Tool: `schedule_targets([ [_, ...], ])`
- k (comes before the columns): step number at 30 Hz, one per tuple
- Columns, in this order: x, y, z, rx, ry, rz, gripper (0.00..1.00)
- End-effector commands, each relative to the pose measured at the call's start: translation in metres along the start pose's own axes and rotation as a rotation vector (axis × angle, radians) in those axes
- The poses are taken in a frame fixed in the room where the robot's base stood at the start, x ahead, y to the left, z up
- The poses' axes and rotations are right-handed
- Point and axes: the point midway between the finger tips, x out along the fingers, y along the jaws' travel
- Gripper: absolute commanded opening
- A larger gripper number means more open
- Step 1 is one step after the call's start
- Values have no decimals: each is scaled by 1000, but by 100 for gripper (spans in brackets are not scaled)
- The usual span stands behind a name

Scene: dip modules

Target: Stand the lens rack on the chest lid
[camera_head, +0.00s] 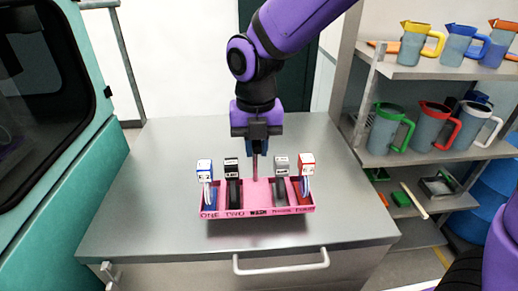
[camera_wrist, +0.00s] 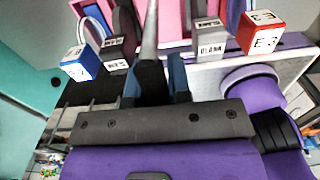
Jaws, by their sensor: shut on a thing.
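The lens rack (camera_head: 258,211) is a long pink tray with labels along its front edge and a thin upright handle (camera_head: 255,168) in the middle. Several lens modules stand in it, with blue-white, black, grey and red-white tops. My gripper (camera_head: 256,146) is above the rack, shut on the handle. The wrist view shows the rod (camera_wrist: 150,35) between my fingers (camera_wrist: 152,80), with the pink rack (camera_wrist: 174,22) beyond. The chest lid (camera_head: 140,205) is a flat grey top below the rack. The rack looks level; I cannot tell whether its underside touches the lid.
A bar handle (camera_head: 281,264) is on the chest's front. A teal cabinet (camera_head: 85,165) with a dark window stands at left. A shelf unit (camera_head: 424,70) with coloured jugs stands at right. The lid around the rack is clear.

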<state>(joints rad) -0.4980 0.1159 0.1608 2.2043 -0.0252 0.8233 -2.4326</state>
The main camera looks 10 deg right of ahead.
Motion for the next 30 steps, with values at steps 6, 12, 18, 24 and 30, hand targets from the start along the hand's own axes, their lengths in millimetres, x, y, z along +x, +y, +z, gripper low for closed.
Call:
schedule_targets([
  [6,3,-7,31,0,0,0,0],
  [12,7,-9,36,0,0,0,0],
  [18,30,-9,36,-1,2,-1,0],
  [24,39,-9,36,0,-1,1,0],
  [30,39,-9,36,0,0,0,0],
])
